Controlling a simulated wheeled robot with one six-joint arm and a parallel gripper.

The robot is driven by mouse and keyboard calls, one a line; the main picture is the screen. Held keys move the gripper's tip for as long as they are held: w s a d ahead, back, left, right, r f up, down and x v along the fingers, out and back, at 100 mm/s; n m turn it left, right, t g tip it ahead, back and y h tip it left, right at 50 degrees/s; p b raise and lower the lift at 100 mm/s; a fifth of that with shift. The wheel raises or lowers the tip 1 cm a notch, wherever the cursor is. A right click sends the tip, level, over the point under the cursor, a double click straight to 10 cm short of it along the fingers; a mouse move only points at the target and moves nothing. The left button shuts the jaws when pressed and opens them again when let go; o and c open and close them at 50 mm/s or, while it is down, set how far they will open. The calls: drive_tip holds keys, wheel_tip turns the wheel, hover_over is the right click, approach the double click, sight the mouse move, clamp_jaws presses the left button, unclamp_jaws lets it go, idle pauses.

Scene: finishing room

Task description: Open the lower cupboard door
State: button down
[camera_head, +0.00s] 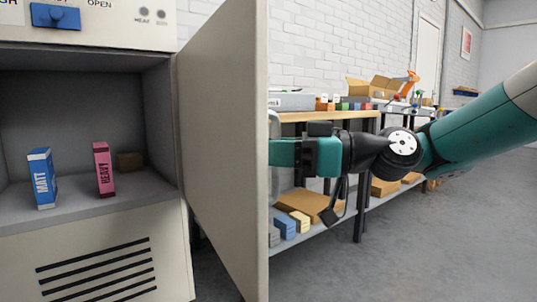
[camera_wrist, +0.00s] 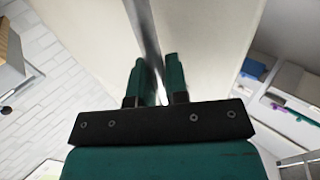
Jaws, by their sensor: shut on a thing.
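The cupboard door (camera_head: 222,140) stands swung wide open, its free edge toward me. The cupboard (camera_head: 85,85) is open, with a blue box (camera_head: 40,178), a pink box (camera_head: 103,168) and a small brown block (camera_head: 130,161) inside. The door's metal handle (camera_head: 274,122) shows just past the free edge, on the outer face. My gripper (camera_head: 278,153) is at that handle, its fingertips partly hidden by the door. In the wrist view, the handle bar (camera_wrist: 144,35) runs between the two green fingers of my gripper (camera_wrist: 158,78), which are shut on it.
A workbench (camera_head: 325,115) with boxes and small items stands behind, to the right of the door. Its lower shelf (camera_head: 300,232) holds cartons and coloured blocks. The grey floor (camera_head: 440,245) at the right is clear.

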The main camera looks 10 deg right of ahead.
drive_tip(key=c, duration=1.1)
unclamp_jaws()
drive_tip(key=shift+c, duration=0.2)
wheel_tip(320, 180, up, 20)
drive_tip(key=p, duration=0.9)
drive_tip(key=shift+p, duration=0.4)
